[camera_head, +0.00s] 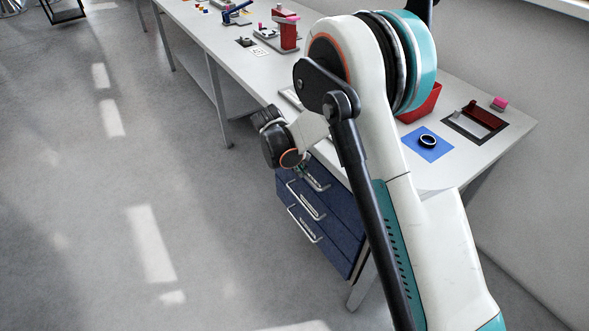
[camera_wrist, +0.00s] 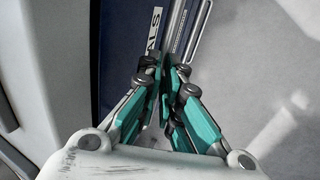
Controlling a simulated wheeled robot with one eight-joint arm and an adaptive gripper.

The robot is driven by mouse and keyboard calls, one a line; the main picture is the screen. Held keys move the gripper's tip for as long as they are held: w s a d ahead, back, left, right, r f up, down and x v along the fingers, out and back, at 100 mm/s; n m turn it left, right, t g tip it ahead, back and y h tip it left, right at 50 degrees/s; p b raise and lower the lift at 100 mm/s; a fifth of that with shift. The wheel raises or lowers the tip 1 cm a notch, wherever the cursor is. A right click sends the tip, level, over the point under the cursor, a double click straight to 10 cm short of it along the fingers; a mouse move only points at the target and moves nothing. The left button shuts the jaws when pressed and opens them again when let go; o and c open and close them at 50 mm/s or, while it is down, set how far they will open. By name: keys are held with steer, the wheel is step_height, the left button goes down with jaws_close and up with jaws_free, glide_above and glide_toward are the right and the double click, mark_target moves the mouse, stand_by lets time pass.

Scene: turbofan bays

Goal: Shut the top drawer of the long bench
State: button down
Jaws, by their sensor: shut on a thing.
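The long bench (camera_head: 258,92) runs from the back left to the right, with a dark blue drawer unit (camera_head: 335,225) under its near end. The unit has a stack of drawers with pale bar handles. My gripper (camera_head: 305,172) is at the top drawer, by its handle (camera_head: 318,182). In the wrist view my gripper (camera_wrist: 167,68) is shut on the handle bar, beside a blue front (camera_wrist: 124,45) with a white label. The fingers hide part of the bar. My arm hides part of the top drawer, and I cannot tell how far it stands out.
Two lower handles (camera_head: 304,200) (camera_head: 304,225) stick out below. The floor (camera_head: 90,220) to the left is clear.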

steer(key=shift+w+d+f, duration=0.1)
steer(key=shift+d+f, duration=0.05)
steer(key=shift+d, duration=0.15)
steer(key=c, duration=1.7)
jaws_free()
steer(key=shift+f, duration=0.1)
steer(key=shift+o, duration=0.2)
steer(key=shift+w+d, duration=0.15)
steer(key=shift+w, duration=0.05)
steer(key=shift+s, duration=0.1)
steer(key=v, duration=1.2)
